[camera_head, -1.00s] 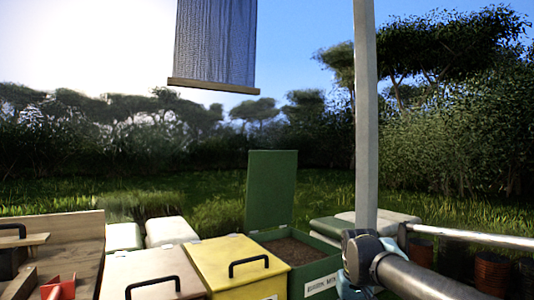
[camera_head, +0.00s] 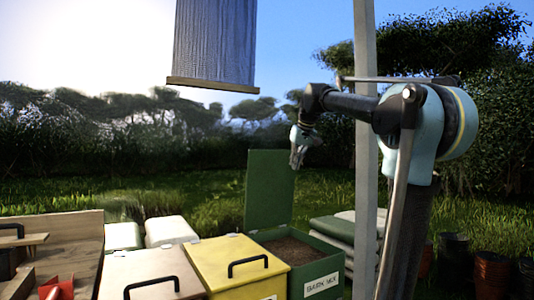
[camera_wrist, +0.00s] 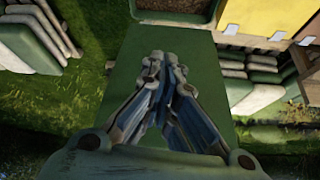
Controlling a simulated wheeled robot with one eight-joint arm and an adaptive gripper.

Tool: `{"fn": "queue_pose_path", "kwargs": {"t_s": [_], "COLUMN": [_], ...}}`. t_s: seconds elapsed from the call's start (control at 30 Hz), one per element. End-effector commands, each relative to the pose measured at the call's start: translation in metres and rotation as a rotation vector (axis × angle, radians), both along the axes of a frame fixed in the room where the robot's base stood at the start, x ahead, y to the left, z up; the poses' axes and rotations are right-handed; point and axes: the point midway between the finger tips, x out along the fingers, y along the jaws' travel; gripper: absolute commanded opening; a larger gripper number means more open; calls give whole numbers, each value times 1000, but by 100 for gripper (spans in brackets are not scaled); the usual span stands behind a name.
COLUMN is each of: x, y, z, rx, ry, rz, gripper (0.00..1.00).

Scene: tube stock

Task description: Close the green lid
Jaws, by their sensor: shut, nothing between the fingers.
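The green lid (camera_head: 270,188) stands upright and open at the back of the green bin (camera_head: 325,270), which holds brown bark mix. In the wrist view the lid (camera_wrist: 200,55) lies behind my gripper's fingers, with part of the bin's contents (camera_wrist: 172,6) at the top edge. My gripper (camera_head: 298,160) is raised beside the lid's upper right edge in the head view, pointing down. Its fingers (camera_wrist: 165,62) are shut with nothing between them. I cannot tell whether it touches the lid.
A yellow-lidded bin (camera_head: 235,262) and a tan-lidded bin (camera_head: 150,275), both closed, stand to the left. Stacked sacks (camera_head: 335,228) lie behind the green bin. A pale post (camera_head: 366,130) rises to its right. A hanging cloth (camera_head: 213,40) is overhead.

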Motion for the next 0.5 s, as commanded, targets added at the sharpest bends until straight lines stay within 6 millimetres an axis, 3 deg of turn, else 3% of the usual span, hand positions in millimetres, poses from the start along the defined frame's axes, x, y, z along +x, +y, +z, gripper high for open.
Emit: {"fn": "queue_pose_path", "kwargs": {"t_s": [0.2, 0.5], "x": [63, 122], "y": [44, 97], "z": [67, 127], "rx": [22, 47], "ry": [-64, -141], "rz": [76, 155], "gripper": [0, 0]}}
